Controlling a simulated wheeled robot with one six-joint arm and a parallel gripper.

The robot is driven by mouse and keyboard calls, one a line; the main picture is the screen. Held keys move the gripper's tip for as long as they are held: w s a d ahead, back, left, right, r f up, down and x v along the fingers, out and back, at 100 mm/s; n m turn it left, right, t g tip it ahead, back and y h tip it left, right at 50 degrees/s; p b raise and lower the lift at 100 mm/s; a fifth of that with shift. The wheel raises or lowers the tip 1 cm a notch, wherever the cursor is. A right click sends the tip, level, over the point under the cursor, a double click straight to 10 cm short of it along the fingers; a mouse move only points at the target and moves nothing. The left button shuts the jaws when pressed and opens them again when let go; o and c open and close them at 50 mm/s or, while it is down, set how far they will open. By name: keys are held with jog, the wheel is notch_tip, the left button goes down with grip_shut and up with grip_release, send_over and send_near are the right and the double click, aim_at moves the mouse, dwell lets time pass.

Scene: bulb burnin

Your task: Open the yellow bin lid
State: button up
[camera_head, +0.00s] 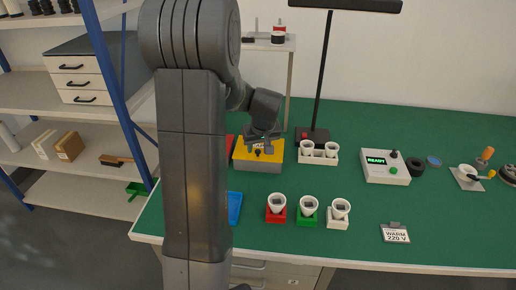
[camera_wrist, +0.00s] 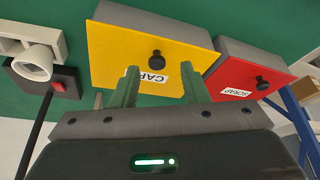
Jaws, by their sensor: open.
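The yellow bin lid (camera_head: 271,157) lies flat on a grey bin, closed, near the middle of the green bench. In the wrist view the yellow lid (camera_wrist: 118,58) fills the upper middle, with a black knob (camera_wrist: 156,58) and a white label partly hidden, reading "CAP". My gripper (camera_head: 262,136) is above the lid. In the wrist view my gripper (camera_wrist: 159,82) has its two green fingers apart and empty, on either side of the label and just short of the knob. I cannot tell its exact height above the lid.
A red-lidded bin (camera_wrist: 237,79) labelled "SCRAP" stands close beside the yellow one. A white socket block (camera_head: 318,154) and a lamp (camera_head: 318,90) stand to the right. Bulbs in red, green and white holders (camera_head: 308,207) are in front. A blue tray (camera_head: 235,207) is partly hidden by my arm.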

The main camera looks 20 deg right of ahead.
aim_at(259, 146)
jog(key=shift+w+d+f, duration=0.2)
jog(key=shift+w+f, duration=0.2)
jog(key=shift+f, duration=0.1)
jog(key=shift+w+d+f, duration=0.15)
jog(key=shift+f, duration=0.35)
jog(key=shift+c, duration=0.4)
grip_shut()
jog(key=shift+r, duration=0.2)
